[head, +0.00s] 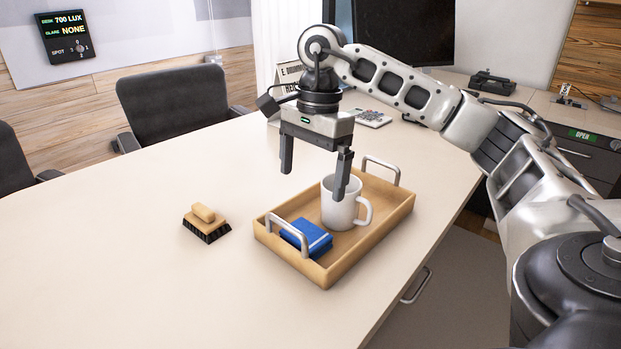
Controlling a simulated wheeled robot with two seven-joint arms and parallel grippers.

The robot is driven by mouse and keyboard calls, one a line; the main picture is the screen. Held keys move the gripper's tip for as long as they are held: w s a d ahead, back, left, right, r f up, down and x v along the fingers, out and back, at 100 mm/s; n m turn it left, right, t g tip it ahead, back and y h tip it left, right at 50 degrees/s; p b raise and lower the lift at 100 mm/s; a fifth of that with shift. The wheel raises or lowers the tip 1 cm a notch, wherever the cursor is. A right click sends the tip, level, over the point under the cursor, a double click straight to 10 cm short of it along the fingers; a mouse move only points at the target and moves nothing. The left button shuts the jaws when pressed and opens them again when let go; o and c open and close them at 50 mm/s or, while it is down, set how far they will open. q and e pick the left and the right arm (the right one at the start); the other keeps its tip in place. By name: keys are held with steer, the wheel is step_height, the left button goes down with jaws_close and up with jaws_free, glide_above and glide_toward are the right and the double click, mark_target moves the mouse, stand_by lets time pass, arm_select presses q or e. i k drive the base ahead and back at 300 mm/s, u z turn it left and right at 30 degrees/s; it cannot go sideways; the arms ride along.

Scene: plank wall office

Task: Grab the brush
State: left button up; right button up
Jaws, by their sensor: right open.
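The brush (206,224) lies on the pale desk, left of the wooden tray. It has a light wooden handle on top and dark bristles facing down. My right gripper (314,184) is open and empty, fingers pointing down. In the picture it is above and to the right of the brush, at the tray's far left side. One finger overlaps the white mug in the picture; I cannot tell whether it touches it. The left gripper is not in view.
A calculator (366,117) and a sign (289,76) are farther back. The desk (130,255) around the brush is clear.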

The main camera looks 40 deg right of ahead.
mark_target(208, 226)
steer(key=k, duration=1.5)
